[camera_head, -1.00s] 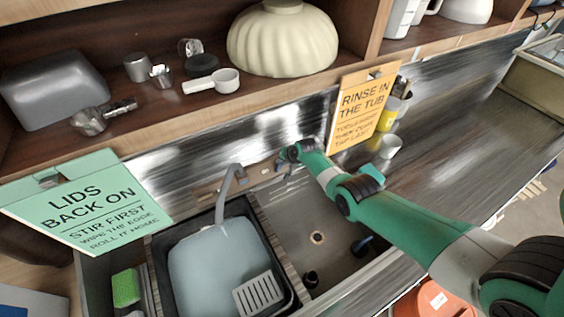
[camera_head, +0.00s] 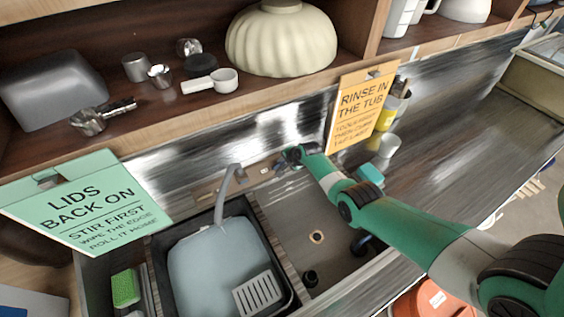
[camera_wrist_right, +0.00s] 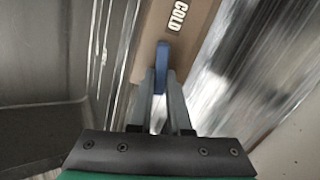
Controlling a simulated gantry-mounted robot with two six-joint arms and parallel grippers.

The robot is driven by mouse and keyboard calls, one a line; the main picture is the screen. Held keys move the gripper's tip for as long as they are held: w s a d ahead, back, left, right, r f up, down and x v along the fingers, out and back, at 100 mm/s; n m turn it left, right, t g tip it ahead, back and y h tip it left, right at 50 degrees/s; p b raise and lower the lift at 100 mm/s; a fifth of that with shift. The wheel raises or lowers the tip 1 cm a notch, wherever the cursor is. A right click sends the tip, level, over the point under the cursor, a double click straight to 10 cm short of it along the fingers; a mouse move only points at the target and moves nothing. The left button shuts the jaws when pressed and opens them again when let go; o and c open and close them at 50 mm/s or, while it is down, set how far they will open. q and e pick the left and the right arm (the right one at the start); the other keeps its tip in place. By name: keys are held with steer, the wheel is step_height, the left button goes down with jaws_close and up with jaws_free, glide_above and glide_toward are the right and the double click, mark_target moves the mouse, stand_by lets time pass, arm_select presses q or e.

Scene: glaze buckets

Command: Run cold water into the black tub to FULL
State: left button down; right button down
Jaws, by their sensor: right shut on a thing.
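The black tub (camera_head: 163,246) stands in the sink under the grey spout (camera_head: 230,180). Pale blue-grey water (camera_head: 205,262) fills much of it; I cannot read any fill mark. A grey slotted piece (camera_head: 258,294) lies at its near right corner. My right gripper (camera_head: 280,164) is at the tap panel on the back wall, right of the spout. In the wrist view it (camera_wrist_right: 161,90) is shut on a blue tap lever (camera_wrist_right: 162,66), just below the COLD label (camera_wrist_right: 178,16). The fingers partly hide the lever. My left gripper is out of view.
The empty right basin with its drain (camera_head: 317,237) lies beside the tub. A green sign (camera_head: 90,208) and an orange sign (camera_head: 360,105) hang from the shelf edge. A white cup (camera_head: 389,146) stands behind my right arm.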

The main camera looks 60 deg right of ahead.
steer(key=shift+s+f+m, duration=0.15)
steer(key=shift+m, duration=1.15)
steer(key=c, duration=0.9)
jaws_free()
steer(key=shift+o, duration=0.2)
